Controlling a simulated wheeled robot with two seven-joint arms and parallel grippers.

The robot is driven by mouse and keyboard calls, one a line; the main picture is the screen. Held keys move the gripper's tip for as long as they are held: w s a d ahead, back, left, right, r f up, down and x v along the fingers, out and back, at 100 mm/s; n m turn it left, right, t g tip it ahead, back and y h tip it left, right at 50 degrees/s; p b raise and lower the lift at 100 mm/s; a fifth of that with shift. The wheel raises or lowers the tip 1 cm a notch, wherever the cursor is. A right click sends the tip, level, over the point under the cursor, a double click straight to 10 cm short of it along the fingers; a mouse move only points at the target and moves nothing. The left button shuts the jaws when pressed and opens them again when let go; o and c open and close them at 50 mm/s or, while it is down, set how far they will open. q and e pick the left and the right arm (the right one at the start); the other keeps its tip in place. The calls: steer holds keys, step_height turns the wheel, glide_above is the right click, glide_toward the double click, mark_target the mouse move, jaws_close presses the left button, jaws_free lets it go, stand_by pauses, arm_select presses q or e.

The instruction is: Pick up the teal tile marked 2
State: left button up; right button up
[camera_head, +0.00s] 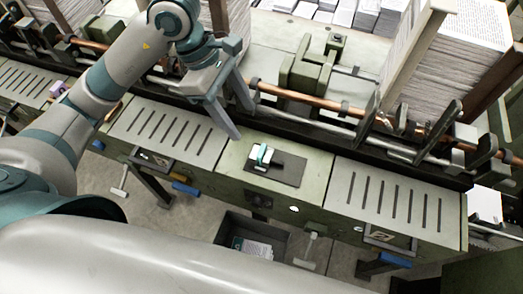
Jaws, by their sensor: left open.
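A small teal and white piece (263,154) sits on a dark pad (290,172) on the green middle section of the machine bench. It appears to be the teal tile, but no number can be read on it. My left gripper (245,123) is open and empty, with its fingers pointing down. It hangs above and a little to the left of the piece, apart from it in the picture. My right gripper is not in view.
Slotted grey plates (170,135) lie on both sides of the green section. A copper-coloured rod (300,97) and upright metal guides run behind it. Tall paper stacks (465,60) stand at the back right. A dark bin (231,228) with papers is below the bench.

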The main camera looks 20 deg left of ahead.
arm_select(q)
steer(key=p, duration=0.3)
glide_toward(261, 150)
steer(key=shift+s+d+f, duration=0.15)
steer(key=shift+d+f, duration=0.25)
steer(key=shift+f, duration=0.1)
steer(key=shift+s+d+f, duration=0.2)
steer(key=shift+d+f, duration=0.15)
steer(key=shift+f, duration=0.15)
steer(key=shift+d+f, duration=0.1)
steer(key=shift+f, duration=0.3)
steer(key=shift+d+f+p, duration=0.1)
steer(key=shift+f+p, duration=0.15)
steer(key=shift+p, duration=0.25)
steer(key=shift+w+d+f+p, duration=0.15)
steer(key=shift+w+f+p, duration=0.05)
steer(key=shift+f+p, duration=0.55)
steer(key=shift+p+x, duration=0.6)
steer(key=shift+x, duration=0.35)
steer(key=shift+w+d+f, duration=0.1)
steer(key=shift+f, duration=0.5)
